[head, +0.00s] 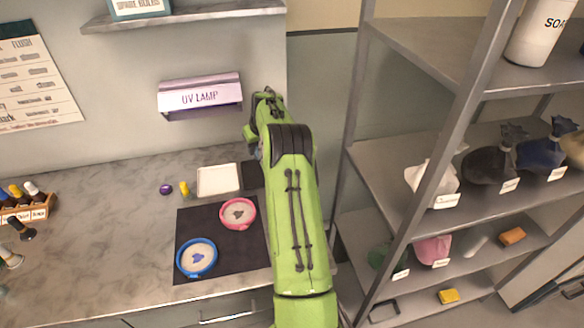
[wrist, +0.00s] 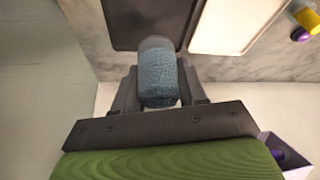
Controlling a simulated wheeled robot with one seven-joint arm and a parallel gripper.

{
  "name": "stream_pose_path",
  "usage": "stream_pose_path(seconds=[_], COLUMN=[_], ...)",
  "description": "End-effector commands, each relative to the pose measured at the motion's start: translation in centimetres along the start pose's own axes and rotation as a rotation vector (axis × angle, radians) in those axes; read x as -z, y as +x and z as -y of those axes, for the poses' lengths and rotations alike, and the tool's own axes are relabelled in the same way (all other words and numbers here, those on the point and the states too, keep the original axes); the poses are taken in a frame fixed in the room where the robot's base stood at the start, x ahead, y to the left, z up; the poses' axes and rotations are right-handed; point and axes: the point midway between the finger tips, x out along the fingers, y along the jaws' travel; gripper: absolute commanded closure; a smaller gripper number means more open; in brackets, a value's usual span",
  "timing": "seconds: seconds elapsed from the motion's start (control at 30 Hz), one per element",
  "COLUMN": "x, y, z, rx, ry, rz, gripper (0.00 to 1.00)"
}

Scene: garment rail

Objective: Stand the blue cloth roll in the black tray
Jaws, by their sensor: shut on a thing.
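The blue cloth roll (wrist: 158,78) is held between the fingers of my gripper (wrist: 158,92), shut on its sides in the wrist view. The roll's far end overlaps the near edge of the black tray (wrist: 140,18) in that view. I cannot tell how high it is above the tray or whether they touch. In the head view the black tray (head: 252,175) lies on the counter, partly behind my green arm.
A white tray (head: 219,180) lies left of the black tray. A yellow item (head: 184,188) and a purple item (head: 166,189) stand beside it. A dark mat (head: 215,255) holds blue and pink round dishes. The UV lamp (head: 200,96) is on the wall; a shelf rack (head: 430,140) stands right.

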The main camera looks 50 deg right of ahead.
Motion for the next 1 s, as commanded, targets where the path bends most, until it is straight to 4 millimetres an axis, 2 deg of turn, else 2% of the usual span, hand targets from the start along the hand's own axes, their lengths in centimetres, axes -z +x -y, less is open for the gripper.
stream_pose_path(seconds=[0.07,0.3,0.6,0.97,1.0], x=[0.0,-2.1,-3.8,-4.0,-3.9], y=[0.4,5.2,9.3,9.8,9.7], z=[0.1,0.1,0.1,0.0,0.0], rx=[0.001,0.002,0.001,0.000,0.000], ry=[-0.003,-0.001,-0.001,-0.001,-0.001], rz=[0.001,0.003,0.002,0.000,0.000], gripper=[0.92,0.92,0.92,0.92,0.53])
